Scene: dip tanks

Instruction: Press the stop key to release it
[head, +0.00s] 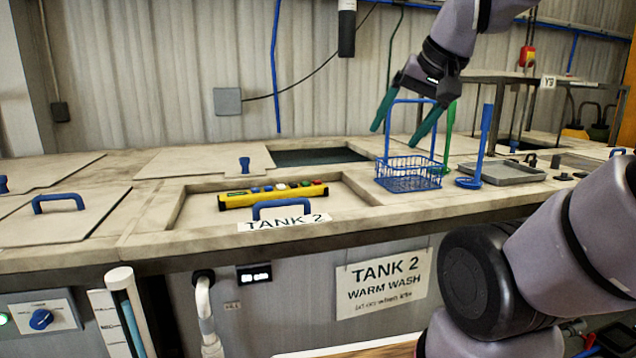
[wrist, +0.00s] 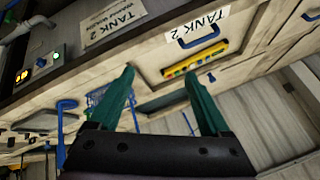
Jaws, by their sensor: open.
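A yellow control box (head: 273,195) with a row of small coloured keys, blue, white and red among them, lies in the recess of the Tank 2 lid. The box also shows in the wrist view (wrist: 196,60), beyond my fingers. My gripper (head: 395,135) has two green fingers, spread apart and empty. It is up and to the right of the box, in front of and above the blue basket, touching no key.
A blue wire basket (head: 408,176) with a tall handle stands right of the recess. A blue lid handle (head: 281,208) rises in front of the box. A blue upright tool (head: 484,150) and grey tray (head: 500,173) stand further right. A red-yellow hanging box (head: 527,56) is at the back.

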